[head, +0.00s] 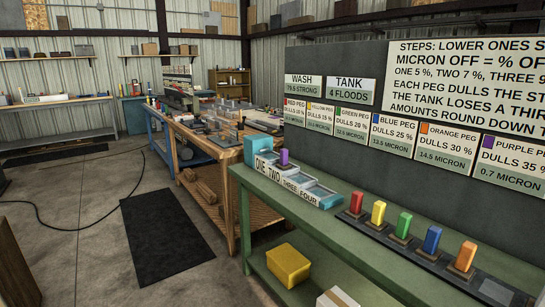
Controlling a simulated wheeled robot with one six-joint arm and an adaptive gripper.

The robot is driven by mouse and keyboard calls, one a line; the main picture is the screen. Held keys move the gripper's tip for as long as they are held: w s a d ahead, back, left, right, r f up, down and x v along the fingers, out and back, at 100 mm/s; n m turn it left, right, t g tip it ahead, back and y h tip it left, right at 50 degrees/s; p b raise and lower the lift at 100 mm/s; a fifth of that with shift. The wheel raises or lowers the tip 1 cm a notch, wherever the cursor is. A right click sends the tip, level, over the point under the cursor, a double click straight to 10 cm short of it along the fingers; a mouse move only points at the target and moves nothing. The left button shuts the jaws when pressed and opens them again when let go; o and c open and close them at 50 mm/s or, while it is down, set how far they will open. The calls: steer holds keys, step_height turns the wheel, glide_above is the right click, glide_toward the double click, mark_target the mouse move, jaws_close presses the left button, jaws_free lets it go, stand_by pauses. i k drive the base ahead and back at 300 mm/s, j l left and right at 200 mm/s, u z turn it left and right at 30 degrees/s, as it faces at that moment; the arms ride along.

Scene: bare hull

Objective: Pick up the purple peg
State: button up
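The purple peg (284,157) stands upright at the far end of the green bench (430,245), in or just behind the row of shallow trays (322,196) labelled ONE to FOUR. Its lower part is hidden, so I cannot tell which tray it is in. The purple peg label (514,165) is at the right of the grey board. My gripper is not in view.
Red (356,203), yellow (378,213), green (404,226), blue (431,240) and orange (464,257) pegs stand in a dark rack along the bench. A teal block (257,148) stands behind the trays. A yellow bin (288,265) sits on the lower shelf. Floor on the left is open, with a black mat (165,232).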

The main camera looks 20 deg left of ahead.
mark_target(284, 165)
steer(key=i+j, duration=0.25)
steer(key=j, duration=0.25)
steer(key=i+j, duration=0.2)
steer(key=j, duration=0.3)
steer(key=i+j, duration=0.25)
steer(key=j, duration=0.25)
steer(key=i+j, duration=0.2)
steer(key=j, duration=0.35)
steer(key=i+j, duration=0.25)
steer(key=j, duration=0.25)
steer(key=i+j, duration=0.2)
steer(key=j, duration=0.3)
steer(key=i+j, duration=0.25)
steer(key=j, duration=0.25)
steer(key=i+j, duration=0.2)
steer(key=j, duration=0.3)
